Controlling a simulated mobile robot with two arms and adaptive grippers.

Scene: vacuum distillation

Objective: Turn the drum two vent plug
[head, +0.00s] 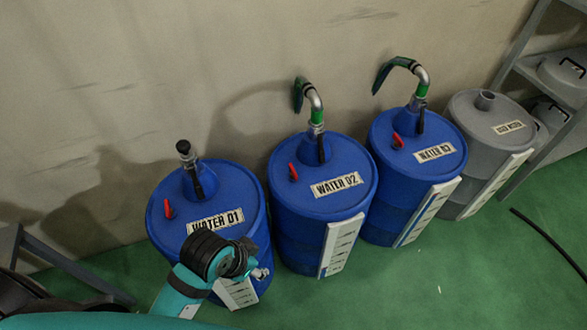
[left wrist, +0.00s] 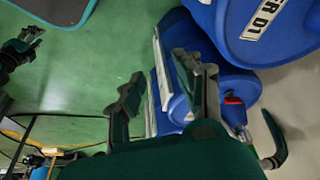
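Drum two is the blue drum labelled WATER 02 (head: 285,205), second from the left in the head view. A small red plug (head: 293,173) stands on the left of its top. A red piece (left wrist: 233,100) also shows on the blue drum behind my fingers in the left wrist view. My left gripper (head: 258,268) is in front of the WATER 01 drum (head: 165,235), left of and below drum two's plug, apart from it. In the left wrist view its two fingers (left wrist: 165,100) are spread with nothing held. A dark jointed shape at that view's left edge may be my right gripper.
The WATER 03 drum (head: 385,205) and a grey used-water drum (head: 470,170) stand to the right. Curved pump spouts rise from drums two and three. A wall is close behind; a metal shelf (head: 530,70) is at right. Green floor in front is mostly clear, with a black hose (head: 550,240).

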